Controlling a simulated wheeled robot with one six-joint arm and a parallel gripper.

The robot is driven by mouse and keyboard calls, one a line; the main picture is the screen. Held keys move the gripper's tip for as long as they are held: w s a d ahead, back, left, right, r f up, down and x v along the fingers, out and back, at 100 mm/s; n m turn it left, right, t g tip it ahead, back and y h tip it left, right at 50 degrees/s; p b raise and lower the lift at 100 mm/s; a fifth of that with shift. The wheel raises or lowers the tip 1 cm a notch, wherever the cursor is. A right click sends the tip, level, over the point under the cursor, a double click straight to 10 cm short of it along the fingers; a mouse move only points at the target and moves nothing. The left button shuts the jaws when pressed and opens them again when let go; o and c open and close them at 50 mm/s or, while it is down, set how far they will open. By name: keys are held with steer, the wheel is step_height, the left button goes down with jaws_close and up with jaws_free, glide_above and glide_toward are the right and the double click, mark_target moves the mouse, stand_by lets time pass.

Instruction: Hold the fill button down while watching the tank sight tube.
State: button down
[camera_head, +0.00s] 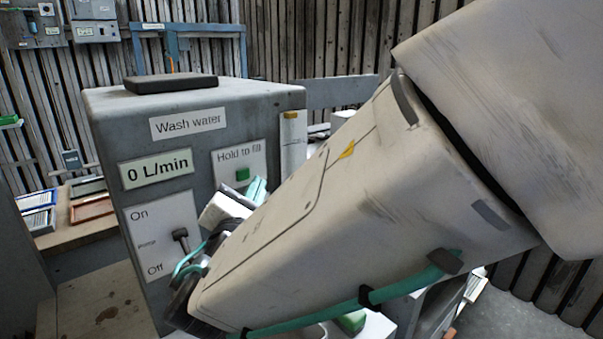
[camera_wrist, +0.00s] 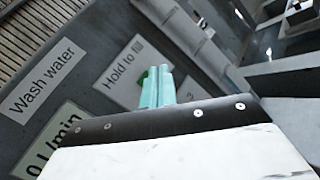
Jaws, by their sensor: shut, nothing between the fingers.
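The green fill button (camera_head: 242,174) sits on a white plate labelled "Hold to fill" (camera_head: 238,156) on the grey wash-water cabinet (camera_head: 262,105). My gripper (camera_head: 258,187), with teal fingers, is shut and empty, just right of and below the button in the head view. In the wrist view the fingers (camera_wrist: 158,88) cover most of the button (camera_wrist: 143,77). I cannot tell whether they touch it. A pale upright strip with a yellow piece at its top (camera_head: 293,140), right of the plate, may be the sight tube; no level is readable on it.
The flow display (camera_head: 156,169) reads 0 L/min. Below it is an On/Off lever switch (camera_head: 181,238), close to my wrist; its setting is unclear. A dark flat block (camera_head: 170,83) lies on the cabinet top. A bench with trays (camera_head: 92,208) stands at left.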

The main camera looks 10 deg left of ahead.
mark_target(243, 175)
steer(key=shift+w+a, duration=0.6)
steer(key=shift+a, duration=0.05)
stand_by(1.7)
steer(key=shift+w+a, duration=0.25)
steer(key=shift+a, duration=0.05)
steer(key=shift+w+a, duration=0.2)
steer(key=shift+a, duration=0.1)
stand_by(5.0)
